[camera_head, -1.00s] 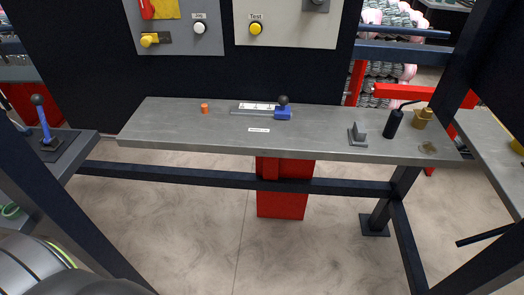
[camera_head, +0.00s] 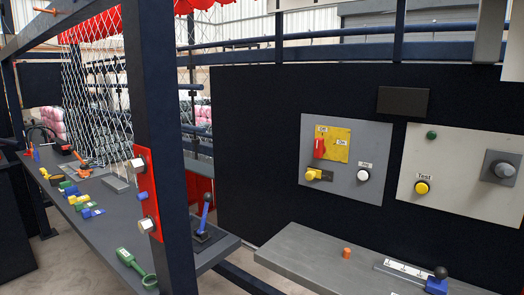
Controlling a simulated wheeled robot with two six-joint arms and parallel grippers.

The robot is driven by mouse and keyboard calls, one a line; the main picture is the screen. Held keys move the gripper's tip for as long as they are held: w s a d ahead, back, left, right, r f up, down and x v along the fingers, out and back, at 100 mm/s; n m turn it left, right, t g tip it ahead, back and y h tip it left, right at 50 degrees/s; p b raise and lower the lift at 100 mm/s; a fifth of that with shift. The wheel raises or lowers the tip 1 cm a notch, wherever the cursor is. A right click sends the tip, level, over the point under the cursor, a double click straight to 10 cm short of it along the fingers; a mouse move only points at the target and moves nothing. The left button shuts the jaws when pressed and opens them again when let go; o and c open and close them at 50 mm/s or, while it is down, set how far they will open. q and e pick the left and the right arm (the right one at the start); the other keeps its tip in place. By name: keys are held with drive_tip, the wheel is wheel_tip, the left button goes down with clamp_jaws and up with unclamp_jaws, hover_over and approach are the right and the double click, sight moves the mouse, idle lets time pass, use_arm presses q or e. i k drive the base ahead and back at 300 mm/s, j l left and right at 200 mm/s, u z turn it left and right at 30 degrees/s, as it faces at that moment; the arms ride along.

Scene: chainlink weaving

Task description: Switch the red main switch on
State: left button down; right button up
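The red main switch (camera_head: 320,148) sits on a yellow plate (camera_head: 338,144) on the grey control panel (camera_head: 372,190) at the right of the head view. Its red handle points up and down, near the "Off" label; an "On" label is to its right on the plate. Below it are a yellow knob (camera_head: 313,174) and a white "Jog" button (camera_head: 363,175). Neither of my grippers shows in the head view.
A dark post (camera_head: 155,130) with a red plate stands left of the panel. A grey bench (camera_head: 310,262) runs below the panel. A table (camera_head: 110,212) with coloured tools and a blue lever (camera_head: 205,212) is at left. A light panel (camera_head: 455,200) is at right.

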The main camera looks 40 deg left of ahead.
sight(319, 149)
drive_tip(key=u, duration=0.8)
